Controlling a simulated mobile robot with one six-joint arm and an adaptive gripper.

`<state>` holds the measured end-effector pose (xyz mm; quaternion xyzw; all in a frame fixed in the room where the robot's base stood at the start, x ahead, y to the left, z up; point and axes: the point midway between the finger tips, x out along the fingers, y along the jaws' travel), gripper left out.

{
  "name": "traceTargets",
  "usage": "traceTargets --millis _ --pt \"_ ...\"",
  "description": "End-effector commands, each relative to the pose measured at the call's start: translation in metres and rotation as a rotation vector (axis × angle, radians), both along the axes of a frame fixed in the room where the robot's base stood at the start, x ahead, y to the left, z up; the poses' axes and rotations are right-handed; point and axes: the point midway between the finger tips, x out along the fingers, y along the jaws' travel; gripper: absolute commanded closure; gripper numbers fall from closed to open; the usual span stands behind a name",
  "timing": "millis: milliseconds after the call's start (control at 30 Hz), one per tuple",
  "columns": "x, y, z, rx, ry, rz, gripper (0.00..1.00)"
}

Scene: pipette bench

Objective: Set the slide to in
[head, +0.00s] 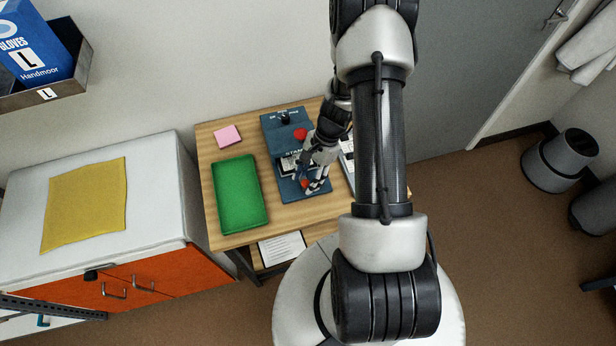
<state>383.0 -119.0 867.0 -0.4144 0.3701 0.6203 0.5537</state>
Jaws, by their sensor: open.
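A blue device (272,128) lies on the wooden bench, with white lettering that begins "STA" and is partly covered by my arm. It has a black knob (285,117) at the far end and a red round part (300,134) below that. A small red part (304,182) shows near its front end, beside my fingers. My gripper (311,186) is open over the front part of the device. I cannot tell whether it touches anything. The slide cannot be made out clearly, and its position is hidden or too small to read.
A green tray (240,228) lies left of the device, and a pink pad (228,136) behind the tray. A pale object (347,150) is partly hidden behind my arm. A white cabinet (150,170) with a yellow cloth (86,203) stands to the left.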

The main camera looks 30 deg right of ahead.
Motion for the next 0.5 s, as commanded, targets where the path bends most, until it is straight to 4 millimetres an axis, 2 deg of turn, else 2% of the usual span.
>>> traceTargets --millis 167,500 --pt "0.0 0.0 0.0003 0.0 0.0 0.0 0.6" --pt "0.0001 -0.0002 0.0003 0.0 0.0 0.0 0.83"
